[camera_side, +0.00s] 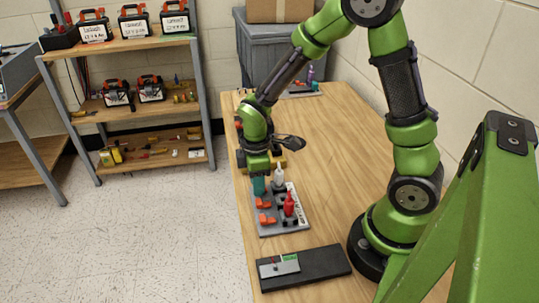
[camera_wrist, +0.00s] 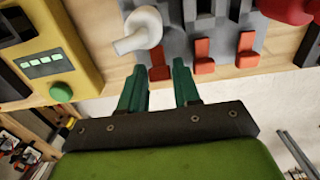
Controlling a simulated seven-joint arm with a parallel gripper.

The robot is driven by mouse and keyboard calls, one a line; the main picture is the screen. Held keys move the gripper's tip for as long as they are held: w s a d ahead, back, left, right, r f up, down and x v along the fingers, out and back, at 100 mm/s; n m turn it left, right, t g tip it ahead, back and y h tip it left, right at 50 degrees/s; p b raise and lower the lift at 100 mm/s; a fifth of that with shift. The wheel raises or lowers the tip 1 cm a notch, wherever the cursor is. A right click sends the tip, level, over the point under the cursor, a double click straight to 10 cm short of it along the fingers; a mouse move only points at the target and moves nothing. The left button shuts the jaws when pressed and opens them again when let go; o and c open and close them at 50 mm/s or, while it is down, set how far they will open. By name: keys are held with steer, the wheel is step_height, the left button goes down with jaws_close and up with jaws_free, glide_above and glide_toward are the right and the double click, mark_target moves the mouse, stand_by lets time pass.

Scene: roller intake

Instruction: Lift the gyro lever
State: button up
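A grey panel (camera_side: 297,226) on the wooden table carries a white-knobbed lever (camera_side: 279,176), a red-knobbed lever (camera_side: 289,204) and small red-orange switches (camera_side: 265,203). I cannot read any label that tells which is the gyro lever. In the wrist view the white knob (camera_wrist: 138,30) is just beyond my left finger, and part of a red knob (camera_wrist: 287,9) shows at top right. My gripper (camera_wrist: 160,68) is open, its two teal fingers apart. One red switch (camera_wrist: 159,72) shows between the fingertips; I cannot tell if they touch it. In the side view my gripper (camera_side: 258,186) is low at the panel's far left end.
A yellow box (camera_wrist: 45,55) with a display and green button stands left of the panel in the wrist view. A black unit (camera_side: 318,264) lies nearer on the table. Another panel (camera_side: 305,89) with knobs is at the far end. The table's right middle is clear.

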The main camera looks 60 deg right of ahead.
steer(key=c, duration=0.4)
steer(key=shift+s+d+r, duration=0.25)
steer(key=shift+d+r, duration=0.1)
steer(key=shift+r, duration=0.05)
steer(key=shift+c, duration=0.2)
steer(key=shift+s, duration=0.1)
steer(key=shift+s+d, duration=0.25)
steer(key=shift+d, duration=0.05)
steer(key=shift+s+d+r, duration=0.15)
stand_by(0.5)
steer(key=o, duration=0.5)
